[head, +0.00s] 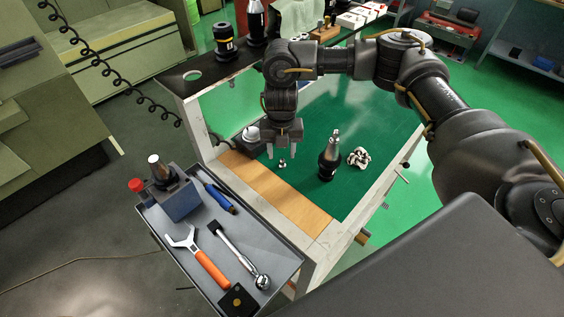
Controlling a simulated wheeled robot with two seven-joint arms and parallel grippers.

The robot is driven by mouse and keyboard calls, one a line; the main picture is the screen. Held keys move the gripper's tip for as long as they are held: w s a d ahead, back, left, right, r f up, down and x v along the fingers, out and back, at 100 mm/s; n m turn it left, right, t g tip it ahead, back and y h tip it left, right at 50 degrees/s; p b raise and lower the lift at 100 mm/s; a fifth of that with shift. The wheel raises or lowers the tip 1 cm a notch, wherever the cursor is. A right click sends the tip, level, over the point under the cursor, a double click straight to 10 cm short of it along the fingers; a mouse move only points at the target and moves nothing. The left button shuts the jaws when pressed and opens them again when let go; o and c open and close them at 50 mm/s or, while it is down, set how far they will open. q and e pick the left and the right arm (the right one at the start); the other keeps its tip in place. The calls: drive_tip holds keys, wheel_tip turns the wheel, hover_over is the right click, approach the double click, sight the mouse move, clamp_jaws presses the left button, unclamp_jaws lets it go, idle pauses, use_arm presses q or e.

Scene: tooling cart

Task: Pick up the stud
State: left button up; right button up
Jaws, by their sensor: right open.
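The stud (282,163) is a small silvery piece standing on the green mat of the cart, near the wooden strip. My right gripper (284,151) points down with its two fingers spread, empty. In the picture the stud shows just below the gap between the fingertips; I cannot tell the exact height between them. My left gripper is not in view.
A rounded grey-white object (251,134) sits left of the gripper. A side tray (178,238) holds a wrench (198,258), ratchet (242,254) and block (181,203).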

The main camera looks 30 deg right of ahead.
sight(282, 159)
drive_tip(key=shift+d+f, duration=0.1)
drive_tip(key=shift+f, duration=1.8)
clamp_jaws()
